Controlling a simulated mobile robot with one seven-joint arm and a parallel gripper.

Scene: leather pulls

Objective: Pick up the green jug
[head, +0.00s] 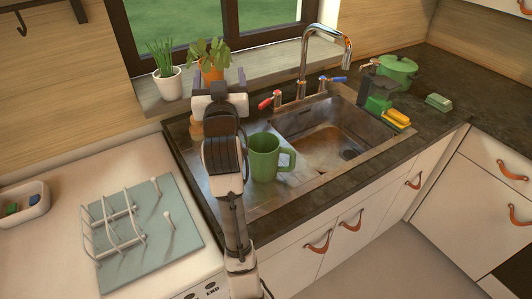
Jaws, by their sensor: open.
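The green jug (263,157) stands upright on the metal draining board (262,200) left of the sink basin. Its handle points right. My gripper (219,78) is up and to the left of the jug in the picture, near the windowsill. Its two dark fingers are spread apart and point away from me, with nothing seen between them. My gripper is apart from the jug. My arm runs up from the bottom, just left of the jug, and hides part of the draining board.
A chrome tap (305,62) with red and blue handles stands behind the basin (325,140). Potted plants (167,83) (211,72) stand on the windowsill. A brown object (196,130) is partly hidden by my arm. A rack (113,222) is at left; a green pot (397,68) is at right.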

